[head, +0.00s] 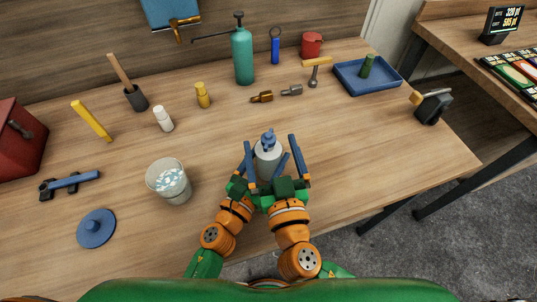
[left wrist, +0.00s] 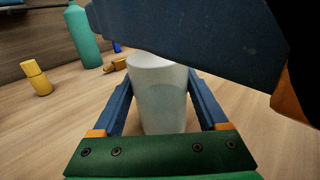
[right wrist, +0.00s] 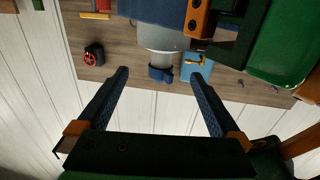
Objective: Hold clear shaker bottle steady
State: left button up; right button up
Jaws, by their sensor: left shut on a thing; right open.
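The clear shaker bottle (head: 268,163) stands upright near the front of the table, with a blue cap (head: 267,138) on top. In the left wrist view its pale body (left wrist: 158,95) fills the space between my left gripper's fingers (left wrist: 160,105). My left gripper (head: 266,168) is shut on the bottle's body. My right gripper (head: 271,141) is open, its fingers spread to either side around the cap's height. In the right wrist view the blue cap (right wrist: 160,74) shows beyond and between the open fingertips (right wrist: 162,73), apart from them. A right finger hides the bottle's top in the left wrist view.
A cup with pale pieces (head: 168,182) and a blue lid (head: 97,228) stand to the left. A blue tray (head: 385,82) is at back right. The table right of the grippers is clear.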

jog(key=shift+w, duration=0.1)
jog(key=w+r+n+y, duration=0.1)
jog(key=r+n+y, duration=0.1)
jog(key=w+r+n+y, duration=0.2)
jog(key=n, duration=0.1)
jog(key=w+r+n+y, duration=0.2)
jog(key=n+y, duration=0.1)
jog(key=shift+d, duration=0.35)
jog(key=w+d+n+g+y, duration=0.15)
jog(key=n+g+y, duration=0.35)
jog(key=n, duration=1)
jog(key=n+g+y, duration=0.2)
jog(key=n+g, duration=0.6)
jog(key=n, duration=1.8)
send_near(267, 138)
jog(key=w+a, duration=0.1)
jog(key=x, duration=0.7)
jog(key=f+x, duration=0.1)
jog(key=x, duration=0.3)
jog(key=shift+a, duration=0.35)
jog(key=c, duration=1.4)
jog(key=shift+w, duration=0.1)
